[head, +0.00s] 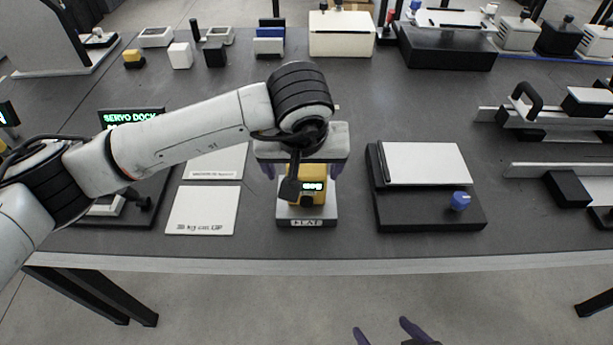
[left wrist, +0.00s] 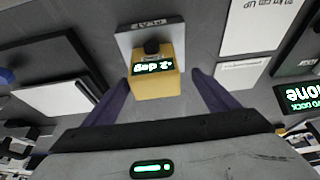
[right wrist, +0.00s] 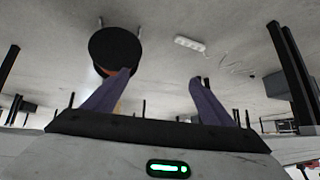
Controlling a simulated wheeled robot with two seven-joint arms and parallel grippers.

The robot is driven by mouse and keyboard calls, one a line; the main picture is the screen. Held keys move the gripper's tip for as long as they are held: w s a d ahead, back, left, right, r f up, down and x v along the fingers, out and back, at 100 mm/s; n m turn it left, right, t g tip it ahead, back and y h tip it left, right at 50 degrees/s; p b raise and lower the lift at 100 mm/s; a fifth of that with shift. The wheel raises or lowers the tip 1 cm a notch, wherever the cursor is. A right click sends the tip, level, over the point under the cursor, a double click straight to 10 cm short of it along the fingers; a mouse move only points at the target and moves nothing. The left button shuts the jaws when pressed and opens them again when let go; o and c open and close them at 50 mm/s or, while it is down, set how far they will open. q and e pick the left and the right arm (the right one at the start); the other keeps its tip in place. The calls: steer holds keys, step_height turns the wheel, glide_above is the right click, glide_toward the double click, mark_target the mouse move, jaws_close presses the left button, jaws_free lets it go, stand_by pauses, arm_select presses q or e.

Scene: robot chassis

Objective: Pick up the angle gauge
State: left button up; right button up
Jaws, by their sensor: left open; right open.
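The angle gauge (head: 312,190) is a small yellow block with a dark knob and a lit green readout. It sits on a grey plate (head: 307,222) marked FLAT near the table's front edge. My left gripper (head: 302,172) is open above the gauge, and my arm hides part of it. In the left wrist view the gauge (left wrist: 155,82) lies between and slightly beyond the spread purple fingers (left wrist: 160,88), with no clear contact. My right gripper (head: 383,329) is open and empty in front of the table, below its edge in the picture. It also shows empty in the right wrist view (right wrist: 158,80).
White cards (head: 203,211) lie left of the plate, beside a servo dock (head: 130,116). A black base with a white panel (head: 427,163) and blue knob (head: 460,200) stands to the right. Small blocks (head: 181,56) and boxes line the back. Rails (head: 560,170) lie far right.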

arm_select(q)
steer(key=x, duration=0.2)
steer(key=p+x, duration=0.1)
steer(key=x, duration=0.1)
steer(key=shift+d+f, duration=0.1)
steer(key=shift+d, duration=0.25)
steer(key=shift+w+f, duration=0.3)
steer(key=shift+f, duration=0.2)
steer(key=c, duration=1.2)
step_height(320, 180, up, 9)
steer(key=shift+w+f+b, duration=0.1)
steer(key=shift+b, duration=0.45)
steer(key=shift+c, duration=0.2)
steer(key=shift+r, duration=0.65)
arm_select(e)
steer(key=shift+w+r, duration=0.3)
steer(key=shift+w, duration=0.2)
arm_select(q)
steer(key=shift+b, duration=0.35)
arm_select(e)
steer(key=shift+f, duration=0.25)
